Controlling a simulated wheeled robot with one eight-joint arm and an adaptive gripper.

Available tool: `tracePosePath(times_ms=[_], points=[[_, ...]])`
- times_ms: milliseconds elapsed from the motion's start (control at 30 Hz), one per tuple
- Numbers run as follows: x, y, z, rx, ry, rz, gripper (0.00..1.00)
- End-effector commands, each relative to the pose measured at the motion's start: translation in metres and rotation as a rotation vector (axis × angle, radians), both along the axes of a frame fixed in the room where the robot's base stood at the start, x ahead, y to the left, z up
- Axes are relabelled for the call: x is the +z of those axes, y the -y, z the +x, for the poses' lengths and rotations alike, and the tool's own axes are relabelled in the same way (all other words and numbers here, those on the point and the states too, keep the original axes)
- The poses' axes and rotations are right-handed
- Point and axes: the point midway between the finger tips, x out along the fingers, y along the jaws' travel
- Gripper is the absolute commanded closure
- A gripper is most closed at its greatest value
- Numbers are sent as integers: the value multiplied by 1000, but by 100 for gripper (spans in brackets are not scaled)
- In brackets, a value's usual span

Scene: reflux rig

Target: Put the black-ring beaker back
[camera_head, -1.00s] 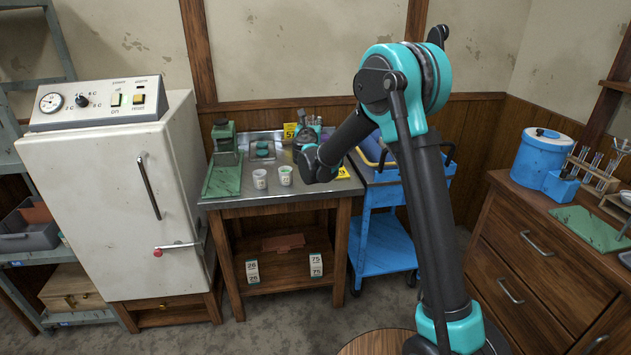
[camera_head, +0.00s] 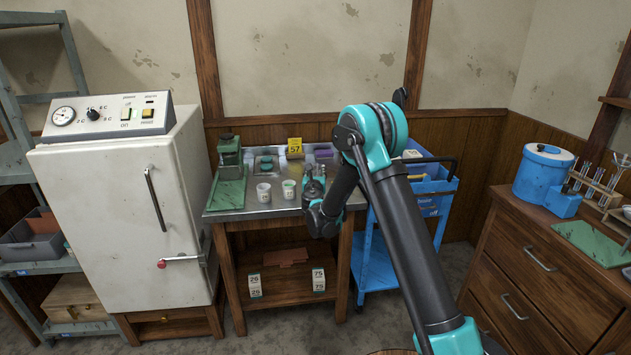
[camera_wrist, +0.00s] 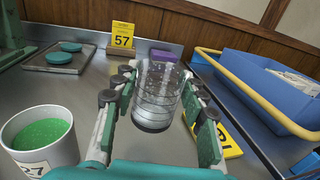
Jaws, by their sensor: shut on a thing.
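My gripper (camera_wrist: 158,110) is shut on a clear glass beaker (camera_wrist: 157,92), with a finger on each side of it. The beaker shows dark bands around its body and a dark base; it looks upright. I cannot tell whether it touches the metal worktop (camera_wrist: 90,100). In the head view my gripper (camera_head: 314,178) is over the right part of the worktop, and the beaker cannot be made out there. A yellow 57 tag (camera_wrist: 122,36) stands at the back, beyond the beaker. Another yellow tag (camera_wrist: 226,140) lies flat, partly behind the right finger.
A white cup of green stuff (camera_wrist: 40,138) is close on the left; two white cups show in the head view (camera_head: 263,192). A tray with teal discs (camera_wrist: 62,58) and a purple block (camera_wrist: 163,55) are at the back. A blue cart (camera_head: 430,190) adjoins on the right.

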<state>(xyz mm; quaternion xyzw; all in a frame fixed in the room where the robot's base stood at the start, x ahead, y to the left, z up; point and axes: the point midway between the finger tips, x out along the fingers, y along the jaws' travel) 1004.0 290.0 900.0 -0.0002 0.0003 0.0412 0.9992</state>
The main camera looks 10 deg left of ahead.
Motion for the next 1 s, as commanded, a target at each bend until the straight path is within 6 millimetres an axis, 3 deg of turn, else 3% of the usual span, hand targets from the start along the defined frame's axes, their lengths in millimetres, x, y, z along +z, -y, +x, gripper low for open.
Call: tracePosePath(times_ms=[433,800,833,1000], points=[[-41,0,0,0,0,0,89],[-45,0,0,0,0,0,89],[-45,0,0,0,0,0,57],[-45,0,0,0,0,0,37]])
